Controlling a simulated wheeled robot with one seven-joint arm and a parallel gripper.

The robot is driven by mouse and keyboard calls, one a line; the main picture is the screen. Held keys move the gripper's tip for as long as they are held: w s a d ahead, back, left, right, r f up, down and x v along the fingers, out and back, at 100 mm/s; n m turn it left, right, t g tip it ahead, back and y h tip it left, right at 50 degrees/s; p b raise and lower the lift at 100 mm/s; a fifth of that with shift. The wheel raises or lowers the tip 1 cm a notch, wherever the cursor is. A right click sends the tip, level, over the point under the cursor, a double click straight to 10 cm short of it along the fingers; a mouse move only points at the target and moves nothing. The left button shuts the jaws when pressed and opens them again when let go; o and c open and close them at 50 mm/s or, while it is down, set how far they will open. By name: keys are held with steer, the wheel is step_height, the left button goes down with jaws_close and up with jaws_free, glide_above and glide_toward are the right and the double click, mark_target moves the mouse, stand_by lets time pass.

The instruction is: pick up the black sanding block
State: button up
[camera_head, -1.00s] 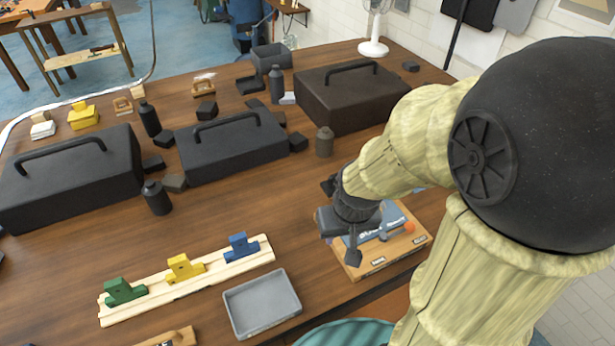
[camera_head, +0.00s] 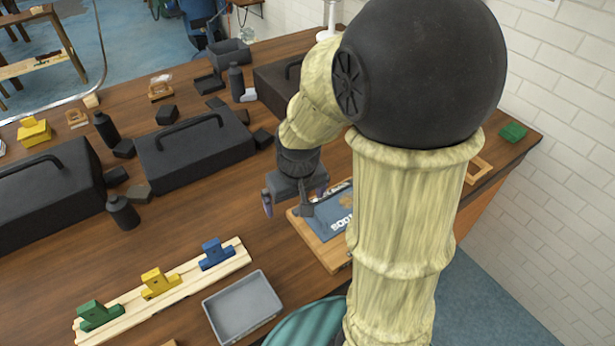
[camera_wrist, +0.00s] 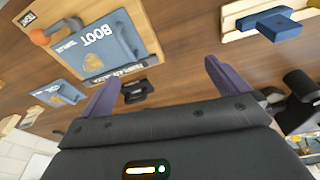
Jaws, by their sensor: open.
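My gripper (camera_head: 289,202) is open and empty, held above the table beside a wooden board with a blue plate. In the wrist view my gripper (camera_wrist: 165,80) shows two purple fingers spread apart. A small black object (camera_wrist: 137,90) lies on the wood beyond the left finger, close to the board's edge; it may be the black sanding block, but I cannot tell. In the head view the arm hides that spot.
Dark toolboxes (camera_head: 195,150) and bottles (camera_head: 123,212) crowd the left and back. A grey tray (camera_head: 243,306) and a rail (camera_head: 165,290) with green, yellow and blue pieces lie in front. A wooden board (camera_head: 318,246) lies under my arm. Bare tabletop lies between.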

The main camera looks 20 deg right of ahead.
steer(key=w+d+r+g+p, duration=0.1)
steer(key=w+d+r+p, duration=0.1)
steer(key=w+d, duration=0.3)
steer(key=w+d+r+n+g+p, duration=0.1)
steer(key=w+d, duration=0.4)
steer(key=w, duration=0.7)
steer(key=shift+w+d+r+n+p, duration=0.15)
steer(key=shift+d+r+n+p, duration=0.25)
steer(key=shift+p, duration=0.5)
steer(key=shift+a, duration=0.15)
step_height(320, 180, down, 12)
steer(key=p, duration=0.3)
steer(key=shift+f, duration=0.15)
